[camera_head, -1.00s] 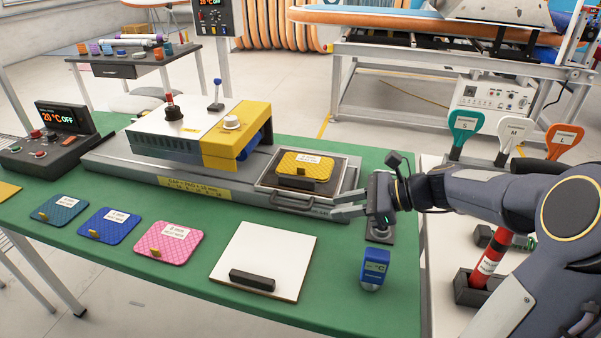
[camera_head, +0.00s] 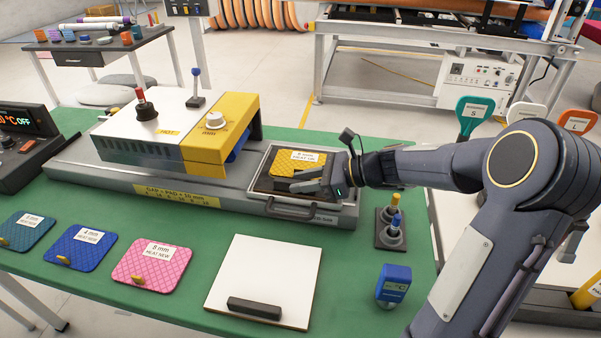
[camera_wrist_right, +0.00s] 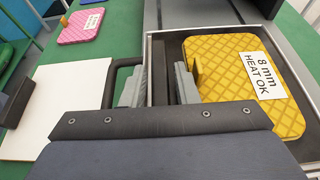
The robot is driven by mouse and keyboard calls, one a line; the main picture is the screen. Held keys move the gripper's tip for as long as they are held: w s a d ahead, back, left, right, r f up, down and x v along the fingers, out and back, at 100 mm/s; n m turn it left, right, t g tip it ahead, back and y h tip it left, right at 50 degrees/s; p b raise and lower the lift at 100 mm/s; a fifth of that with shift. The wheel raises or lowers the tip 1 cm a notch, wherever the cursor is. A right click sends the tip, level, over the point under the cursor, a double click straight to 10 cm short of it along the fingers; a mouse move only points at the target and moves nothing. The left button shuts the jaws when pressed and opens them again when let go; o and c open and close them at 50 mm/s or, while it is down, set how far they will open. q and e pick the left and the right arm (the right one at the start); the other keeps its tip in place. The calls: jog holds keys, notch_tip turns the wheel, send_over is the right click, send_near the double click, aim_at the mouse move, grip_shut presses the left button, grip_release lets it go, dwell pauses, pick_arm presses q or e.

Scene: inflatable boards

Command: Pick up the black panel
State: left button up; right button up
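The black panel (camera_wrist_right: 173,48) lies in the metal tray (camera_wrist_right: 152,36) at the right end of the press, with a dark bar (camera_wrist_right: 158,72) along its near side. A yellow quilted board (camera_head: 291,163) labelled 8 mm HEAT OK lies on the panel and covers most of it. My right gripper (camera_head: 300,181) is over the tray's near part, beside the yellow board. In the right wrist view its fingers (camera_wrist_right: 158,88) are apart, one each side of the dark bar; contact cannot be told. My left gripper is not in view.
The tray's front handle (camera_head: 290,209) sticks out below my gripper. A white board (camera_head: 265,275) with a black grip, a blue thermometer (camera_head: 393,284) and a two-lever box (camera_head: 392,232) stand nearby. The yellow press head (camera_head: 234,135) is left of the tray. Coloured boards (camera_head: 155,265) lie front left.

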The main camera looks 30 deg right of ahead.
jog(key=shift+x, duration=1.2)
grip_shut()
jog(key=shift+r, duration=0.1)
